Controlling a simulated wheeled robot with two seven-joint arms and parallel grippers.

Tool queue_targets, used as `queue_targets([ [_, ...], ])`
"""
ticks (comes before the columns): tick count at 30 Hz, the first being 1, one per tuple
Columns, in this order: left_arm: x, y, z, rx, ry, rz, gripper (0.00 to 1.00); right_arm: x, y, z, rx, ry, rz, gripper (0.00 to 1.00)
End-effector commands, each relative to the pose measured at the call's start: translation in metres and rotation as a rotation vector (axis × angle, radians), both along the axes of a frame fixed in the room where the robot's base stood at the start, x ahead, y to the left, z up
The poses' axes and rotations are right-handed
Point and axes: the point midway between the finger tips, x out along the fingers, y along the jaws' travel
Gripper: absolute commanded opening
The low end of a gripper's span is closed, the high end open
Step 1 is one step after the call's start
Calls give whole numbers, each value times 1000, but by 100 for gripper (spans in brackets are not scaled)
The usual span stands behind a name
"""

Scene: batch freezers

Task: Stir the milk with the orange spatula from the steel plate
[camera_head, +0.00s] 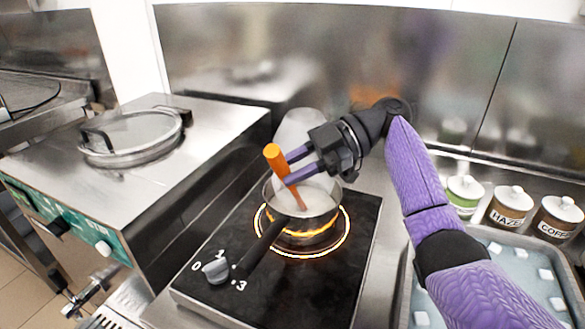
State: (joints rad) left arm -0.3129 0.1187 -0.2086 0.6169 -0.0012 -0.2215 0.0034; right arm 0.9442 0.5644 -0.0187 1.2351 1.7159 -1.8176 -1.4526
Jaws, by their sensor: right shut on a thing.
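The orange spatula (273,157) is held tilted in my right gripper (288,171), which is shut on its handle. Its lower end goes down into a steel pot (322,222) of white milk (317,196). The pot stands on a black hot plate (291,289) whose ring glows orange, and its dark handle points toward the front left. My right gripper is above the pot's rim at the back. The submerged end of the spatula is hidden in the milk. The steel plate cannot be made out. My left gripper is not in view.
A steel batch freezer (205,138) with a round lid (131,137) stands at left. A clear, whitish container (298,124) stands behind the pot. Lidded jars (508,206) line the right side, behind a tray (495,237) with white cubes. A knob (216,270) is on the hot plate's front.

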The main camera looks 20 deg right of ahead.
Motion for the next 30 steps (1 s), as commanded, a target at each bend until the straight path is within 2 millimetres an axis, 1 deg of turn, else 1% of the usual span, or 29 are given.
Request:
queue_targets([
  [6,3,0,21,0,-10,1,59,-7,8,22,0,-3,1,0],
  [13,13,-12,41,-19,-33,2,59,-16,18,43,0,-2,0,0],
  [18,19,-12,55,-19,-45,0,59,-23,26,59,0,-2,1,0],
  [24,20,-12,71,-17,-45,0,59,-30,34,77,0,-1,0,0],
  [27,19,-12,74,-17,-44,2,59,-32,37,81,0,-1,0,0],
  [30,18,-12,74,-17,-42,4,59,-33,37,80,0,0,0,0],
])
